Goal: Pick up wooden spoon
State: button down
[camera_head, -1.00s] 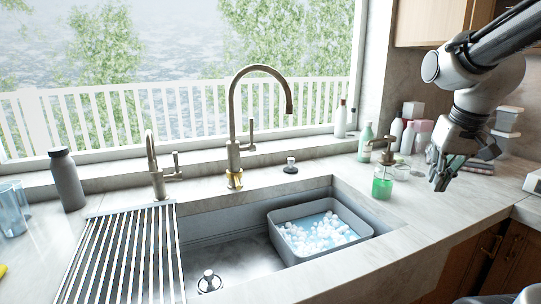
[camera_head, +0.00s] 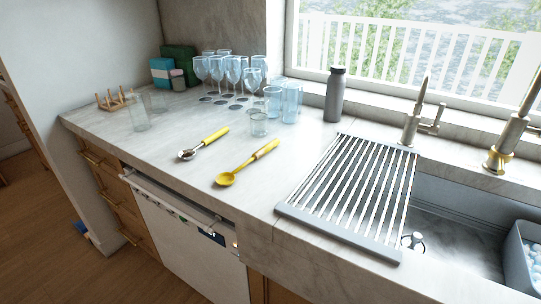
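Two spoon-like utensils lie on the pale counter left of the sink. One is a yellow spoon (camera_head: 246,163) with a rounded yellow bowl toward the front and a yellow-tan handle pointing back right. The other is a metal-bowled spoon (camera_head: 188,154) with a yellow handle, lying farther left and behind it. I cannot tell for sure that either is wooden. They lie apart with bare counter between them. My gripper is not in view.
A drying rack (camera_head: 345,242) spans the sink's left side. A grey bottle (camera_head: 334,97), blue glasses (camera_head: 291,102), a clear short glass (camera_head: 259,125) and several stemmed glasses stand behind the spoons. A clear glass (camera_head: 138,114) stands left. The counter in front is clear.

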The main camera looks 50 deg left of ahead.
aim_at(225, 178)
jog(key=u, duration=2.15)
jog(key=i+j+z, duration=0.1)
jog(key=j, duration=0.2)
jog(key=i+j+z, duration=0.25)
jog(key=i+j, duration=0.15)
jog(key=j, duration=0.25)
jog(key=i+j+z, duration=0.1)
jog(key=j, duration=0.2)
jog(key=i+j+z, duration=0.1)
jog(key=j, duration=0.25)
jog(key=i+j+z, duration=0.15)
jog(key=j, duration=0.2)
